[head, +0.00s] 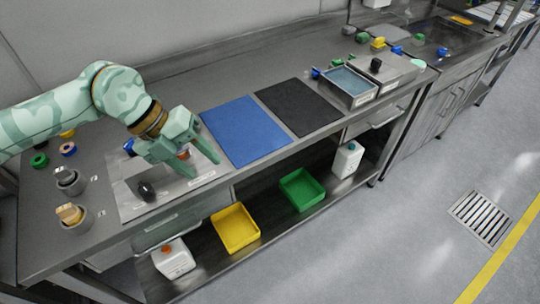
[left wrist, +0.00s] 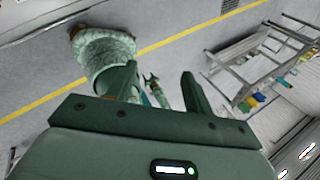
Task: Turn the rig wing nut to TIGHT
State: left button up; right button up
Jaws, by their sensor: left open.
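The rig is a pale metal plate (head: 125,200) on the left part of the bench, with a black knob (head: 146,191) near its front left and small white labels. A small orange-brown part (head: 184,155) shows between the fingers of my left gripper (head: 197,158); I cannot tell whether it is the wing nut. This gripper is open above the rig's right side and hides part of it. Its two fingers stand apart and empty in the left wrist view (left wrist: 160,92). The TIGHT mark cannot be read. A small forked green shape in that view may be my right gripper (left wrist: 155,92).
Two grey holders with knobs (head: 68,178) (head: 72,215) stand left of the rig. A blue mat (head: 246,130) and black mat (head: 300,106) lie to its right. A blue-lined tray (head: 349,84) stands farther right. Yellow (head: 235,228) and green (head: 302,189) bins sit below.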

pick_arm(q)
jog(key=s+d+r+h, duration=0.2)
jog(key=d+h, duration=0.2)
jog(key=d, duration=0.3)
jog(key=s+d+r+m+h, duration=0.1)
jog(key=s+d+r+h, duration=0.1)
jog(key=d+h, duration=0.3)
jog(key=shift+d+r, duration=0.45)
jog(key=shift+d, duration=0.7)
jog(key=shift+c, duration=1.4)
